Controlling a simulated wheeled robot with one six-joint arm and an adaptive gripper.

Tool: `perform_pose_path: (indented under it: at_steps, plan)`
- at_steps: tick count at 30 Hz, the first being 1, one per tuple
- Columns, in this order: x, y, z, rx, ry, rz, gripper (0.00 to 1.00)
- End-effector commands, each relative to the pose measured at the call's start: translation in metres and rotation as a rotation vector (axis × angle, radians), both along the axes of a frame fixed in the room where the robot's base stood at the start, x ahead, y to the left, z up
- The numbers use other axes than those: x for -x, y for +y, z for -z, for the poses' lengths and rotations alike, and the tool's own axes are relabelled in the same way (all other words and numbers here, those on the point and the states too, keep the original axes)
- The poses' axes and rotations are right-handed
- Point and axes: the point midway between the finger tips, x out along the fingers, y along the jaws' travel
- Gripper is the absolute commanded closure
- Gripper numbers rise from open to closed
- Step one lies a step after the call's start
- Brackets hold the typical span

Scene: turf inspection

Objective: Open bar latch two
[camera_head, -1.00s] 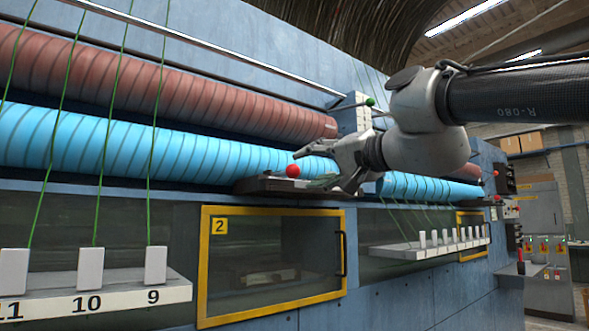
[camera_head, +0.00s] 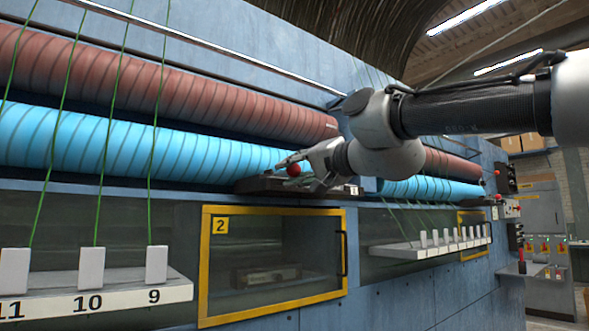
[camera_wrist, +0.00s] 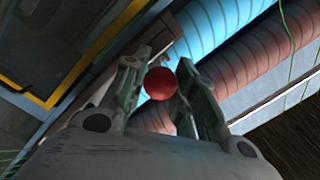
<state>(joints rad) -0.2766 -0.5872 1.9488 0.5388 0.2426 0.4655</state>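The bar latch above door two shows as a dark mount with a red ball knob (camera_head: 293,170). The knob also shows in the wrist view (camera_wrist: 161,83), between my two fingers. My gripper (camera_head: 285,162) is at the knob, with one finger reaching just over it in the head view. My gripper's fingers (camera_wrist: 163,60) are open, one on each side of the ball, with narrow gaps. I cannot tell whether either finger touches it. Door two (camera_head: 204,265), a yellow-framed window marked 2, sits shut below. The far end of the latch is partly hidden by my gripper.
Blue rollers (camera_head: 130,145) and red rollers (camera_head: 150,82) run close behind the latch. Green yarns (camera_head: 152,120) hang to the numbered white blocks (camera_head: 91,266) at left. Another numbered shelf (camera_head: 410,251) stands at right. Space in front of door two is clear.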

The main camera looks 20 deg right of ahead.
Motion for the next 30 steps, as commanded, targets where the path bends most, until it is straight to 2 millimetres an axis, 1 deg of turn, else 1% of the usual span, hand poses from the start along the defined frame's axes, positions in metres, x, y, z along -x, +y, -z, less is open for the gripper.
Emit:
perform_pose_path:
  at_steps: [1, 2, 11, 17, 26, 30]
  plan:
    - [0.0, 0.0, 0.0, 0.0, 0.0, 0.0, 0.97]
    - [0.0, 0.0, 0.0, 0.0, 0.0, 0.0, 1.0]
    - [0.0, 0.0, -0.001, 0.003, 0.006, -0.001, 1.0]
    - [0.0, 0.0, -0.004, 0.014, 0.04, -0.002, 1.0]
    - [-0.002, 0.0, -0.014, 0.049, 0.148, 0.0, 1.0]
    - [-0.004, 0.001, -0.024, 0.078, 0.241, 0.0, 1.0]
